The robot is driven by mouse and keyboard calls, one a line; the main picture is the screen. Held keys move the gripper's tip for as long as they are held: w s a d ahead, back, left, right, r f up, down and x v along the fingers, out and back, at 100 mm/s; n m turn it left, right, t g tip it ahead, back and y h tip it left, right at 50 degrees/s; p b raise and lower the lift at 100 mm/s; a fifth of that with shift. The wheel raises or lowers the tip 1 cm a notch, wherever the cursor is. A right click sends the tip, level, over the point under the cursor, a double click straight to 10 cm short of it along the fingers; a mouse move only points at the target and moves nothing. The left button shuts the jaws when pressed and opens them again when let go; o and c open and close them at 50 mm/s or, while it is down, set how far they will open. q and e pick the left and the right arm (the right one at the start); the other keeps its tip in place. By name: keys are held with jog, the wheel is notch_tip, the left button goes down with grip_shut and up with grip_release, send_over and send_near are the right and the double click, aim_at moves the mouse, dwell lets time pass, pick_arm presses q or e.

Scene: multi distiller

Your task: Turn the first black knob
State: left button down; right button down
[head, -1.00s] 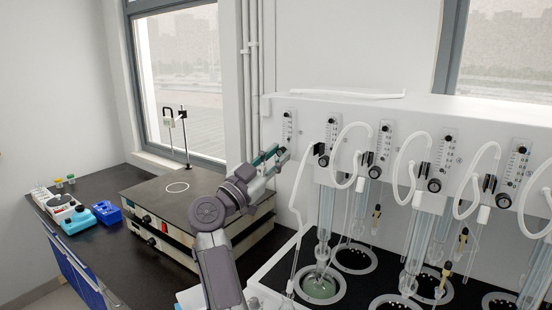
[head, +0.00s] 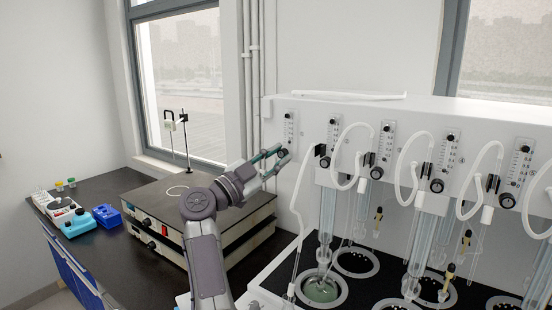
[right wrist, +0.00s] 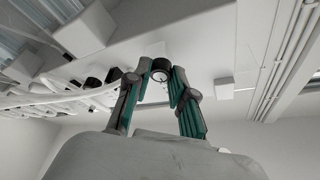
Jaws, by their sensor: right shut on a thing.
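The first black knob (head: 283,153) is at the left end of the white distiller panel, below the leftmost flow gauge (head: 289,124). My right gripper (head: 275,158) reaches it from the left, with its teal-lined fingers at the knob. In the right wrist view the black knob (right wrist: 160,66) sits between the fingertips of my right gripper (right wrist: 157,78), which is shut on it. The fingers partly cover the knob in the head view. My left gripper is not in view.
More black knobs, such as the second one (head: 324,162), line the panel to the right, with white looping hoses (head: 341,160) in front. Glass tubes stand below over the black base. A hotplate box (head: 160,215) lies left, under my right arm.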

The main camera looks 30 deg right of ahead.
jog(key=c, duration=1)
grip_release()
jog(key=shift+w+d+f, duration=0.1)
jog(key=shift+d, duration=0.05)
notch_tip(320, 180, up, 10)
